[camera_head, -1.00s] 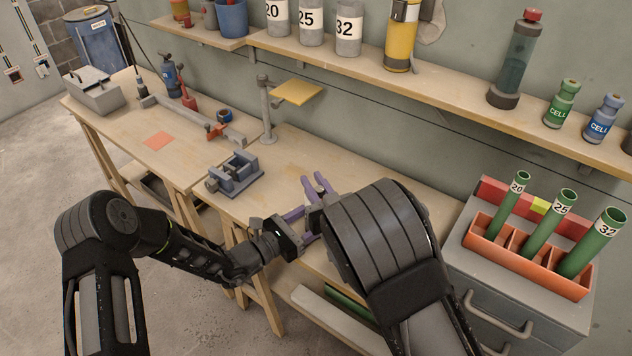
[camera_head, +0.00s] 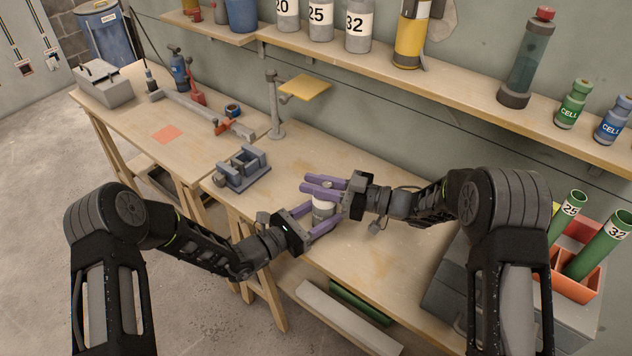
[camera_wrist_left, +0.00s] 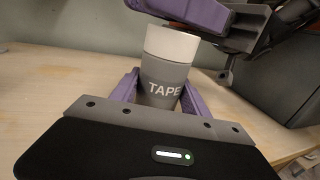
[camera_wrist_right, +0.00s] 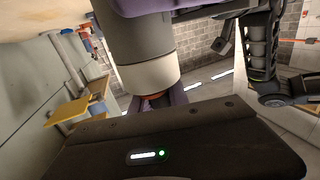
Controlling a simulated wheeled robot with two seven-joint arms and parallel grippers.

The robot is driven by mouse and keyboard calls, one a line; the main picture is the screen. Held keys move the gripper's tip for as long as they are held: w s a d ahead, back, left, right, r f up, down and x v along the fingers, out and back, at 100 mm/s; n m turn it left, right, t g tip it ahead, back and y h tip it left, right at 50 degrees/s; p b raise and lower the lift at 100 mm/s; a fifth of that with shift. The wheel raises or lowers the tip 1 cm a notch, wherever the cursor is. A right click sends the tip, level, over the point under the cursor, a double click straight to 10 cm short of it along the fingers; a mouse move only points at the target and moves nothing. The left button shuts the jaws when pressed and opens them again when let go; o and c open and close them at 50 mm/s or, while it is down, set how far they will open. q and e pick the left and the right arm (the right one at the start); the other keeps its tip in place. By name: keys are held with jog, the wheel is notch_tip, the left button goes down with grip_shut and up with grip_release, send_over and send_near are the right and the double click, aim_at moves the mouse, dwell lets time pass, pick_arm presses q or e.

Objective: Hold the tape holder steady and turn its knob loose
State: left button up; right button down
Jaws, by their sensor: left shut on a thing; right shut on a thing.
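In the left wrist view the holder (camera_wrist_left: 162,82) shows the word TAPE. My left gripper (camera_head: 318,222) is shut on its grey body from the side, low down. My right gripper (camera_head: 316,188) comes in from the right across the holder's top and is shut on the knob. In the right wrist view a small orange-brown part of the knob (camera_wrist_right: 156,100) shows between the purple fingers; the fingers hide most of it.
A grey vise-like fixture (camera_head: 243,168) stands left of the grippers, and a post with a yellow plate (camera_head: 305,87) stands behind. An orange rack (camera_head: 575,285) with green tubes is at the right. The bench between fixture and grippers is clear.

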jog(key=shift+s+r+n+g+y, duration=0.15)
jog(key=shift+n+g, duration=0.25)
jog(key=shift+g, duration=0.2)
jog(key=shift+r+n+g+y, duration=0.15)
jog(key=shift+n+g, duration=0.25)
jog(key=shift+g, duration=0.2)
jog(key=c, duration=1.6)
grip_release()
jog(key=shift+c, duration=0.2)
jog(key=o, duration=0.4)
jog(key=shift+s+f, duration=0.1)
jog(key=shift+f, duration=0.05)
notch_tip(320, 180, up, 10)
